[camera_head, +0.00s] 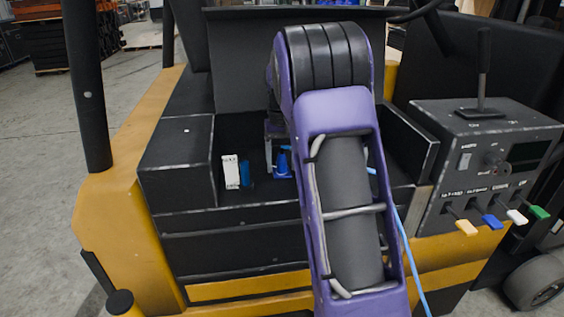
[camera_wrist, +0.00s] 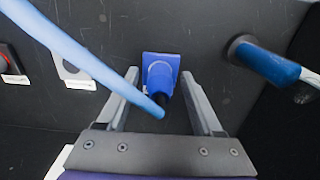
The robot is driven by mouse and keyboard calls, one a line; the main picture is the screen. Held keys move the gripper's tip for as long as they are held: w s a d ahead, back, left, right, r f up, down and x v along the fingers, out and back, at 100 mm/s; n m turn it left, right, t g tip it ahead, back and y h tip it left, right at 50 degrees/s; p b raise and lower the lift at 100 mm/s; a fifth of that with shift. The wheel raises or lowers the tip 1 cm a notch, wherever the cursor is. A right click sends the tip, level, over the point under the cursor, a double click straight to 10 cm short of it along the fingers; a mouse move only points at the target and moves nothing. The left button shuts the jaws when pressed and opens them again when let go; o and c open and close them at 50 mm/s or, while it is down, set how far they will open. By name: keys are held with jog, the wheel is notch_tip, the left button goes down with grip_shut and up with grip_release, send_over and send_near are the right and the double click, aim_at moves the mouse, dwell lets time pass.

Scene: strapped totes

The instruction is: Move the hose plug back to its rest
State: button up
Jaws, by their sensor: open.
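In the wrist view, the light blue hose (camera_wrist: 75,50) crosses from the upper left to a dark end between my fingers. That end meets a blue plug-like body (camera_wrist: 160,74) on a square blue plate against the dark wall; I cannot tell where plug and socket divide. My gripper (camera_wrist: 160,84) is open, one finger on each side of it, with gaps showing. In the head view, a blue cone-shaped part (camera_head: 283,162) shows beside my arm, which hides most of my gripper. I cannot tell for certain which fitting is the rest.
A blue cylinder (camera_wrist: 270,65) in a dark ring sticks out at the right. The black compartment's left box (camera_head: 175,165) and the lever console (camera_head: 485,150) flank my arm.

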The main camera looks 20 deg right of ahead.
aim_at(282, 147)
jog(key=shift+c, duration=0.3)
grip_shut()
dwell(0.3)
jog(key=shift+r+p, duration=0.1)
jog(key=shift+p, duration=0.2)
dwell(0.9)
jog(key=shift+r+p, duration=1.2)
jog(key=shift+r, duration=1.75)
jog(key=shift+r, duration=3)
